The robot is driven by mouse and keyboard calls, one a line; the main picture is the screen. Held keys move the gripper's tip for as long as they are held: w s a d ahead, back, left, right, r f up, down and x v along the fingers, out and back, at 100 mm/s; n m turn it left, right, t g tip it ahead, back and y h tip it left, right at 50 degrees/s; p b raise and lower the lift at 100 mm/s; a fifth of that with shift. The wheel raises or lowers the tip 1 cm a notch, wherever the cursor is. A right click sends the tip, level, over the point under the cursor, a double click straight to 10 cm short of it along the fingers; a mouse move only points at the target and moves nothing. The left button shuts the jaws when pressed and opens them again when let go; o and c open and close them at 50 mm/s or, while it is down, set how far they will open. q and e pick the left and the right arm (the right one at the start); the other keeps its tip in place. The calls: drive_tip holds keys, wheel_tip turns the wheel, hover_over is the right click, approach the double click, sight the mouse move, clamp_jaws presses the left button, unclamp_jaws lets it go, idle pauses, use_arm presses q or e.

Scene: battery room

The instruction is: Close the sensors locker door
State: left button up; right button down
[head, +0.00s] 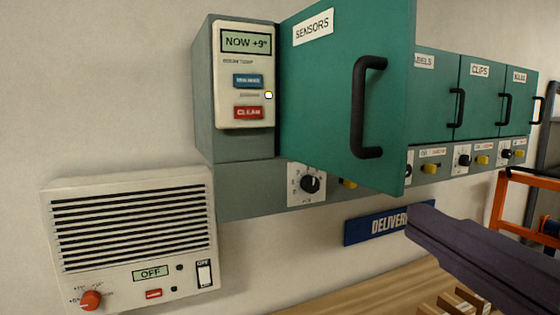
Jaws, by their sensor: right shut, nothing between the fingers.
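The sensors locker door (325,95) is a green panel with a white "SENSORS" label (313,27) at its upper left. It stands open, swung out towards me, with its free edge on the right. A black bar handle (361,110) is near that free edge. The locker's inside is hidden behind the door. My right gripper (418,226) is dark, shut and empty. In the picture it is just below the door's lower right corner, apart from the handle. Its depth relative to the door is hard to tell. My left gripper is not in view.
Lockers labelled "CLIPS" (480,70) and others continue right, with knobs below. A control panel (245,110) is left of the door. A wall heater unit (130,240) is lower left. A blue "DELIVERY" sign (370,228) and wooden bench (350,295) lie below. An orange frame (500,205) stands at right.

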sight(397, 187)
drive_tip(key=w+p, duration=0.1)
drive_tip(key=w, duration=0.2)
drive_tip(key=w+d+p, duration=0.1)
drive_tip(key=w+p, duration=0.1)
drive_tip(key=w, duration=0.2)
drive_tip(key=w+p, duration=0.1)
drive_tip(key=w, duration=0.2)
drive_tip(key=shift+w+d+p, duration=0.2)
drive_tip(key=shift+d+p, duration=0.1)
drive_tip(key=shift+d, duration=0.05)
drive_tip(key=shift+w+d+f, duration=0.1)
drive_tip(key=shift+w+d, duration=0.05)
drive_tip(key=shift+d, duration=0.2)
drive_tip(key=shift+d, duration=0.1)
